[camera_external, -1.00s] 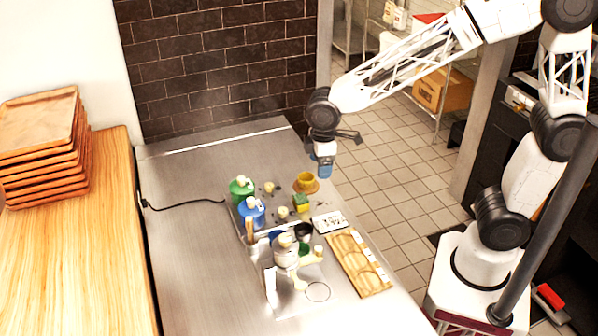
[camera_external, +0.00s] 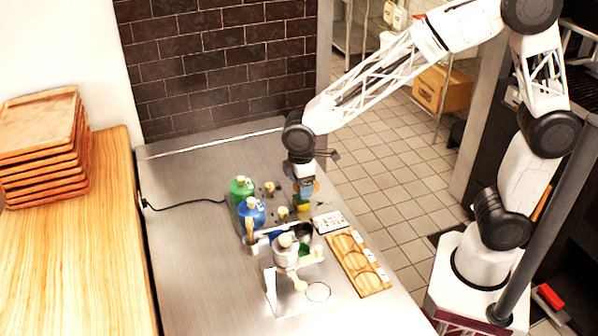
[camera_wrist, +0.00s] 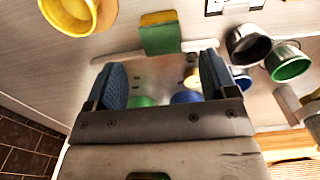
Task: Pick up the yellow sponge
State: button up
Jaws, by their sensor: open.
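The yellow sponge (camera_wrist: 158,18) has a green layer and stands on the steel counter in the wrist view, just beyond and between my fingertips. In the external view my gripper (camera_external: 304,190) points down just above the sponge.
A yellow cup (camera_wrist: 72,12) stands close to the sponge. Metal pitchers, one black inside (camera_wrist: 248,45) and one green inside (camera_wrist: 287,62), are on the other side. Blue (camera_external: 252,212) and green (camera_external: 241,188) jugs stand left. A wooden board (camera_external: 357,264) lies right.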

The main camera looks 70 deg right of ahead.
aim_at(301, 203)
jog(key=shift+f, duration=0.75)
jog(key=shift+f, duration=0.1)
jog(key=shift+s+f, duration=0.1)
jog(key=shift+f, duration=2.4)
jog(key=shift+c, duration=0.4)
jog(key=c, duration=1)
jog(key=shift+r, duration=0.1)
